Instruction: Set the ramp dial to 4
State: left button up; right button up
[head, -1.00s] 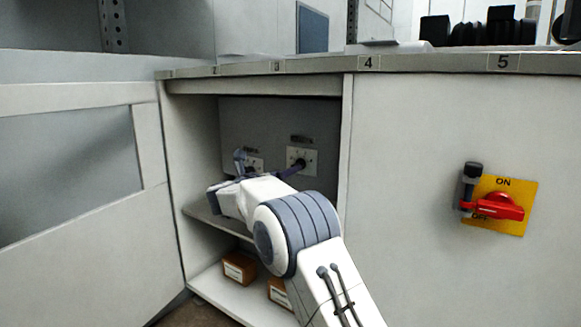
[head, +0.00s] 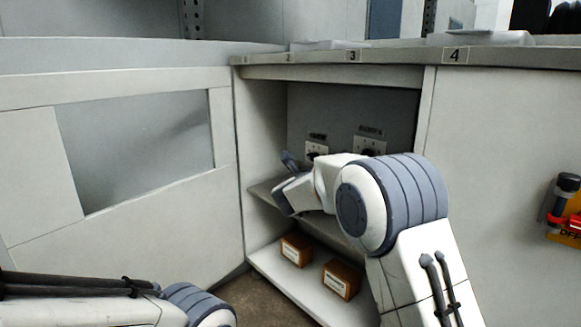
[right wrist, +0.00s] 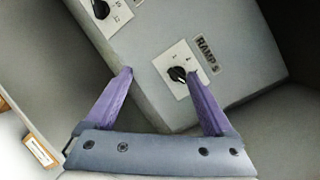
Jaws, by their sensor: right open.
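The ramp dial (right wrist: 178,74) is a black knob on a white plate beside a label reading "RAMP S" in the right wrist view. In the head view it is the right-hand dial (head: 369,146), partly covered by my arm. My right gripper (right wrist: 160,75) is open with nothing between its purple fingers. The right finger's tip overlaps the plate's edge beside the knob; I cannot tell whether it touches. The knob's setting is not readable. In the head view my right gripper (head: 288,172) is inside the cabinet, one finger hidden. My left gripper is out of view.
A second dial (right wrist: 100,8) sits left of the ramp dial on the same grey panel. The open cabinet has a shelf and two brown boxes (head: 296,249) (head: 341,280) below. The cabinet door (head: 120,150) stands open at left. A red switch (head: 565,222) is at far right.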

jog(key=s+a+f+n+g+y, duration=0.35)
jog(key=s+f+n+y, duration=0.85)
jog(key=n, duration=1)
jog(key=s+d+f+n+g+h, duration=0.15)
jog(key=s+f+n+g, duration=0.35)
jog(key=s, duration=0.7)
jog(key=s+d+f+n+g, duration=0.35)
jog(key=s+f+n, duration=0.35)
jog(key=s, duration=0.5)
jog(key=s+a+r+n+g+p, duration=0.1)
jog(key=s+a+r+n+p, duration=0.1)
jog(key=s+a+r+p, duration=0.5)
jog(key=s+a+r+n+g+p, duration=0.1)
jog(key=s+a+r+n+p, duration=0.2)
jog(key=r+p, duration=0.45)
jog(key=s+a+r+n+g+p, duration=0.15)
jog(key=s+a+r+p, duration=0.3)
jog(key=r, duration=0.55)
notch_tip(320, 180, up, 36)
jog(key=p, duration=3.6)
jog(key=shift+w+t+y, duration=0.15)
jog(key=shift+t+y, duration=0.2)
jog(key=shift+y, duration=0.1)
